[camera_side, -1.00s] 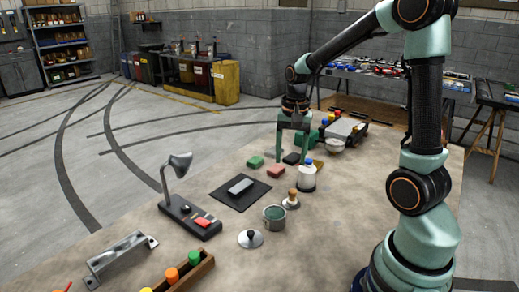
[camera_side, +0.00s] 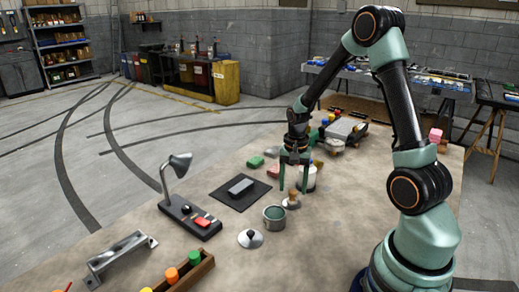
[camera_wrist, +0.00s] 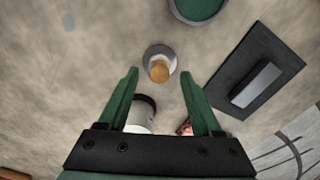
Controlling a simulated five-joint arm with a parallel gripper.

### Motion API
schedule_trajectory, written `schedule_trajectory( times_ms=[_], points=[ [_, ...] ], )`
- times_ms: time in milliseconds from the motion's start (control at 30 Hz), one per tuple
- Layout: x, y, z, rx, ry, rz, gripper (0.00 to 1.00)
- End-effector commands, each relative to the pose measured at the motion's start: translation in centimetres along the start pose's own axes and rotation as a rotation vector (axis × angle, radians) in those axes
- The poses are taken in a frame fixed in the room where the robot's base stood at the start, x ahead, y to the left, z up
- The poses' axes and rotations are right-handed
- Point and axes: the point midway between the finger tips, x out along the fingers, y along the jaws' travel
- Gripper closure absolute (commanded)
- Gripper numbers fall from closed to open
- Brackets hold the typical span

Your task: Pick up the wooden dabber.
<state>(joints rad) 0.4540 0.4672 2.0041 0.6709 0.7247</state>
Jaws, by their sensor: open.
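The wooden dabber (camera_side: 293,195) stands upright on a small pale round base on the bench. In the wrist view the dabber (camera_wrist: 159,68) shows from above, its round wooden top just beyond and between the fingertips. My gripper (camera_side: 293,188) is open and empty, its green fingers pointing down around the dabber's place in the side view. In the wrist view my gripper (camera_wrist: 159,78) has its fingers wide apart. I cannot tell the exact height of the fingertips over the bench.
A tin with green contents (camera_side: 274,217) stands close in front of the dabber. A white jar (camera_side: 309,180) stands just behind it, partly hidden by my gripper. A dark mat with a grey block (camera_side: 240,187) lies to the left. A metal lid (camera_side: 250,238) lies nearer.

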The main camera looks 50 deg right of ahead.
Motion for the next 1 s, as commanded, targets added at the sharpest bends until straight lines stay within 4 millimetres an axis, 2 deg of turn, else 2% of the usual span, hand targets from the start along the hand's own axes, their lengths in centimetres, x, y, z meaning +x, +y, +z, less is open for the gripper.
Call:
schedule_trajectory(
  times_ms=[100,200,467,500,567,600,667,1000],
  points=[
    [1.7,0.1,-0.1,-0.001,-0.003,0.003,0.34],
    [2.5,0.1,-0.1,-0.001,-0.002,0.001,0.34],
    [2.7,0.0,-0.2,-0.001,0.001,-0.001,0.34],
    [2.7,0.0,-0.2,-0.001,0.001,-0.001,0.42],
    [2.7,0.0,-0.2,-0.001,0.001,-0.001,0.65],
    [2.7,0.0,-0.2,-0.001,0.001,-0.001,0.80],
    [2.7,0.0,-0.2,-0.001,0.001,-0.001,1.00],
    [2.5,0.0,-0.2,-0.001,0.001,-0.001,1.00]
  ],
)
